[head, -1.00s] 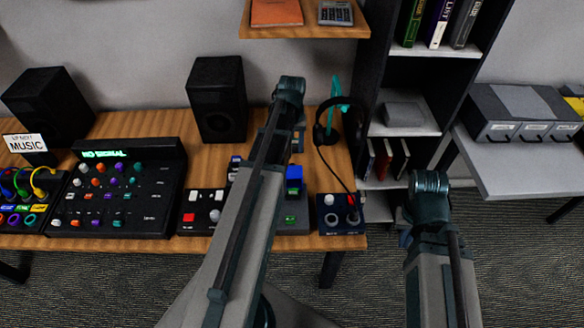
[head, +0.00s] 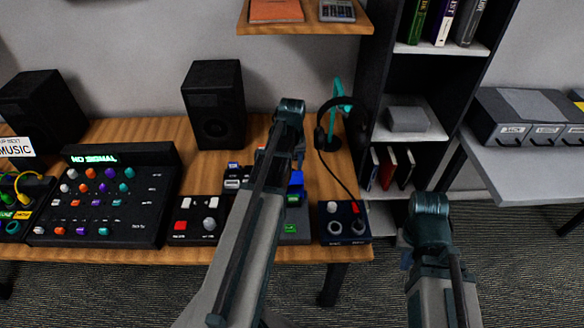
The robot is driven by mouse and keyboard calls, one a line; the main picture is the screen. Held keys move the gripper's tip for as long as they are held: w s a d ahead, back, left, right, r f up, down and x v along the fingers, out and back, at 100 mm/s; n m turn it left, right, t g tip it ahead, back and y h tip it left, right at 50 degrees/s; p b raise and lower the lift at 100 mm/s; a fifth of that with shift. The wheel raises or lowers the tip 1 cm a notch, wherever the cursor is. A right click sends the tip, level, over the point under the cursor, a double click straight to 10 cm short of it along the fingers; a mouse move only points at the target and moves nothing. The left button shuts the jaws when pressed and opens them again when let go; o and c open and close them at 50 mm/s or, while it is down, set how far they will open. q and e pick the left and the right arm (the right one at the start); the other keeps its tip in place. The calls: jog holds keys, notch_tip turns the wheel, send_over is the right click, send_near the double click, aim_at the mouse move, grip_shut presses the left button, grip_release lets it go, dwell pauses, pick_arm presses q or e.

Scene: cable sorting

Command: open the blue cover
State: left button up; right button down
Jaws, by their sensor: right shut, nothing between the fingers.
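The blue cover (head: 295,183) is a small bright blue piece on a grey device (head: 294,232) at the right part of the wooden desk. My left arm crosses in front of it and hides its left side, so I cannot tell how far the cover is raised. A small part of my left gripper (head: 299,154) shows beside the arm, just above and behind the cover in the picture. Its fingertips are hidden, and whether it touches the cover is unclear. My right arm is at the lower right, off the desk, and its gripper does not show.
A box with red and white buttons (head: 196,220) and a dark knob box (head: 343,226) flank the grey device. A headphone stand (head: 339,100) with headphones is behind. A mixer panel (head: 108,200) and speakers (head: 215,105) stand left. A bookshelf (head: 423,80) stands right.

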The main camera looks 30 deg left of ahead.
pick_arm(q)
grip_shut()
dwell(1.2)
